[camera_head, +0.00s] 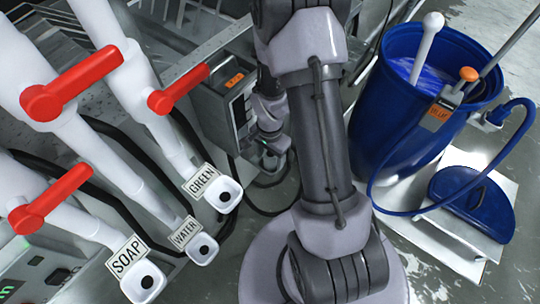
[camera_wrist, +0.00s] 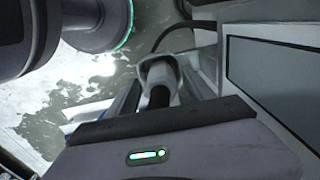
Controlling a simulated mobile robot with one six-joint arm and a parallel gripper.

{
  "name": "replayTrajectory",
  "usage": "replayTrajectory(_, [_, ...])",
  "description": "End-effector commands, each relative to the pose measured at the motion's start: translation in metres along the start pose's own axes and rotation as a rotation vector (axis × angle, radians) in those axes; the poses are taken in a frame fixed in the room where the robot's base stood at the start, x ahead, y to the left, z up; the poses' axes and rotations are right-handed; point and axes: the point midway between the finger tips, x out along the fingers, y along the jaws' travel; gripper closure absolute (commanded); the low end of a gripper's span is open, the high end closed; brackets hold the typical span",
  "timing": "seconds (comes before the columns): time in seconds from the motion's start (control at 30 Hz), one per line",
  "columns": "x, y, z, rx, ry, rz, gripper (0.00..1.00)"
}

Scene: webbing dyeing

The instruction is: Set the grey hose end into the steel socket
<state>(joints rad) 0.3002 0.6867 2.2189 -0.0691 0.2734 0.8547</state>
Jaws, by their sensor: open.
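My gripper (camera_head: 272,150) is low beside the grey control box, partly hidden by my own arm. In the wrist view my gripper (camera_wrist: 160,84) has its pale fingers apart, one on each side of a light grey rounded piece (camera_wrist: 157,68) with a dark core. This piece looks like the grey hose end, but I cannot tell for sure. I cannot tell whether the fingers touch it. A black hose (camera_wrist: 190,26) curves close behind it. I cannot make out the steel socket in either view.
The control box (camera_head: 222,108) stands close to my gripper. White pipes with red handles (camera_head: 70,84) end in outlets labelled GREEN (camera_head: 228,190), WATER (camera_head: 203,256) and SOAP (camera_head: 130,285) at left. A blue barrel (camera_head: 385,125) and a blue lid (camera_head: 470,205) are at right.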

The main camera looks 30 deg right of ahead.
Motion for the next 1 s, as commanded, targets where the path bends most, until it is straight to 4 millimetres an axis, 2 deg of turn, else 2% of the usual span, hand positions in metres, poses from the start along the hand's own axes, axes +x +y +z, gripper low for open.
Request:
replayTrajectory(0.07, [-0.008,-0.001,0.000,0.000,0.001,-0.002,0.39])
replayTrajectory(0.17, [-0.030,-0.001,-0.001,0.000,0.002,-0.003,0.39])
replayTrajectory(0.4, [-0.104,-0.001,-0.001,0.000,0.003,-0.004,0.39])
replayTrajectory(0.6, [-0.153,-0.001,0.000,0.001,0.002,-0.003,0.39])
replayTrajectory(0.8, [-0.173,0.000,0.000,-0.001,0.001,-0.001,0.39])
replayTrajectory(1.0, [-0.174,0.000,0.000,0.000,0.000,0.000,0.39])
